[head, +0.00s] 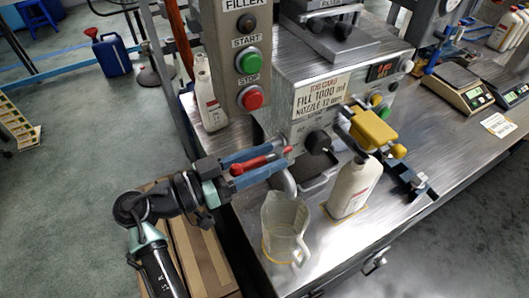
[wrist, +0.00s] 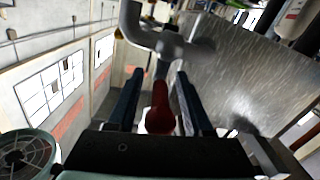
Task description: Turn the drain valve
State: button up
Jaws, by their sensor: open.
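The drain valve's red lever (head: 253,164) sticks out to the left from the front of the steel filling machine (head: 318,95). A grey bent spout (head: 289,184) hangs below it. My gripper (head: 277,161) is open, with its two blue fingers on either side of the red lever. In the wrist view the red lever (wrist: 160,112) lies between the two dark fingers of my gripper (wrist: 158,78), with narrow gaps visible on both sides. The grey spout (wrist: 152,35) curves just beyond the fingertips there.
A translucent jug (head: 284,225) stands below the spout on the steel bench (head: 340,255). A white bottle (head: 353,188) stands to its right near a yellow clamp (head: 372,128).

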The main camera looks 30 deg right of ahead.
grip_shut()
dwell(1.4)
